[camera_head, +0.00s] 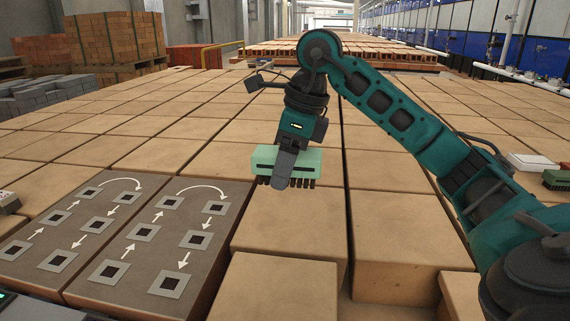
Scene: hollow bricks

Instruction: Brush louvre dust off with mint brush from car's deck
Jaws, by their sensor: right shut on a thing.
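My right gripper (285,168) is shut on the mint brush (312,160), a pale green block with dark bristles pointing down. It holds the brush above the tan brick deck (285,222), right of two dark printed panels. I cannot tell whether the bristles touch a brick. The panels, left (62,228) and right (208,262), bear grey squares with dark centres and white arrows running up one side and down the other. I cannot make out any dust. My left gripper is not in view.
A dark green brush-like object (557,180) and a white block (530,163) lie at the right edge. Dark gaps run between the brick rows. Stacked orange bricks (115,38) and grey blocks (45,95) stand at the back left. The deck's middle is clear.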

